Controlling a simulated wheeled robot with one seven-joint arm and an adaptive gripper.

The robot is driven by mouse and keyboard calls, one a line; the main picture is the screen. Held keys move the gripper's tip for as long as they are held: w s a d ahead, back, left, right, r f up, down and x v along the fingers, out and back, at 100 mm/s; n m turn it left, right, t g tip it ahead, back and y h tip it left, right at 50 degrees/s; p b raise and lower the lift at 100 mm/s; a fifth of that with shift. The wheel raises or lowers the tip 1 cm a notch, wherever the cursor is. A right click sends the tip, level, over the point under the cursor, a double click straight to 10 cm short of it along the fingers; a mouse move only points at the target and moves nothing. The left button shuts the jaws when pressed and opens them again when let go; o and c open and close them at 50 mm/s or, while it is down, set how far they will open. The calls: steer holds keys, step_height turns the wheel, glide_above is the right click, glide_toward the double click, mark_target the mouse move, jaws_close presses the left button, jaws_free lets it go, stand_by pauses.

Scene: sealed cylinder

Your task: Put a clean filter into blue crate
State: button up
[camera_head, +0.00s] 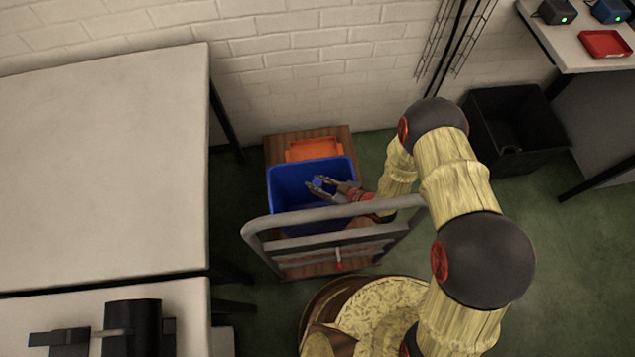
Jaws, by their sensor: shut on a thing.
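The blue crate (286,184) stands open on a wooden cart, near the wall. My gripper (318,184) reaches in from the right and is over the crate's opening. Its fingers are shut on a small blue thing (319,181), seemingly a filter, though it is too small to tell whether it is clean. From this angle I cannot tell how deep the gripper is in the crate. The crate's near lower part is hidden behind the cart's handle.
The cart's grey handle (330,213) rises in front of the crate. An orange tray (315,149) lies behind it. A black bin (515,128) stands at right. A pale table (100,170) is at left. A red tray (605,44) lies on the right table.

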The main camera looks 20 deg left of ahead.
mark_target(318, 183)
steer(key=o, duration=1.1)
steer(key=shift+o, duration=0.2)
step_height(318, 183, up, 10)
stand_by(0.5)
